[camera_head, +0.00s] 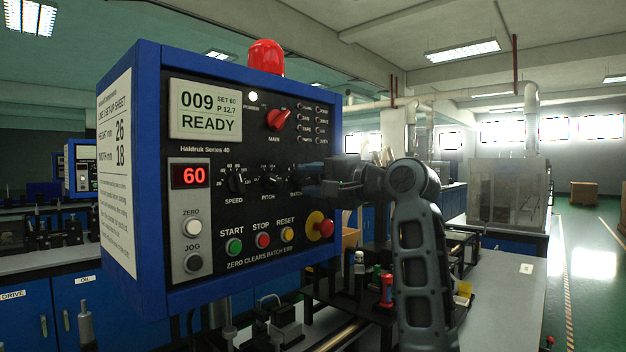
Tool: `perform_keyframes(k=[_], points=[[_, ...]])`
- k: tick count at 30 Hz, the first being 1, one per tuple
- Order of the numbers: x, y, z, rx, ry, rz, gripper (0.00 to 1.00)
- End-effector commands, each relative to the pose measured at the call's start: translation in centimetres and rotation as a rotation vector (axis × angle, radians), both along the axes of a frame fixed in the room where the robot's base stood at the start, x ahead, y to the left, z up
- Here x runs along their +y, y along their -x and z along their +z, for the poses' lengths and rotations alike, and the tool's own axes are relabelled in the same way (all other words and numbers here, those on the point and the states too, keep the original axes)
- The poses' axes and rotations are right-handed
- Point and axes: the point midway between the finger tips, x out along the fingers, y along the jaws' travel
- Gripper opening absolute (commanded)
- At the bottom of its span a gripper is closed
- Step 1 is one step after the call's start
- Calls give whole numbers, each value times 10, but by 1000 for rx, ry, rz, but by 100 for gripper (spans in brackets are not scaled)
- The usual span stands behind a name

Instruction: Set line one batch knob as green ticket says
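The blue-framed control box (150,180) carries a black panel with a row of knobs marked SPEED, PITCH and a partly covered label starting "BATCH". The speed knob (236,183) and the pitch knob (270,181) show. The batch knob is hidden behind my gripper (308,180), which reaches in from the right against or close to the panel. I cannot see whether its fingers touch or hold the knob. The grey screen (205,109) reads 009, SET 60, P 12.7, READY. The red display (190,175) reads 60. I see no green ticket.
A red main switch (277,119) sits above the knobs. A white setup sheet (116,175) covers the box's left side. Bottles stand on the bench behind.

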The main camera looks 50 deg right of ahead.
Motion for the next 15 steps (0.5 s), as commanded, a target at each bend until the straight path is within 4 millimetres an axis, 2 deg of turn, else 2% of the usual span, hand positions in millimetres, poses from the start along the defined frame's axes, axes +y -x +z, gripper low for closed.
perform_keyframes(k=[3,15], points=[[0,0,0,0,0,0,37],[0,0,0,1,0,0,0]])
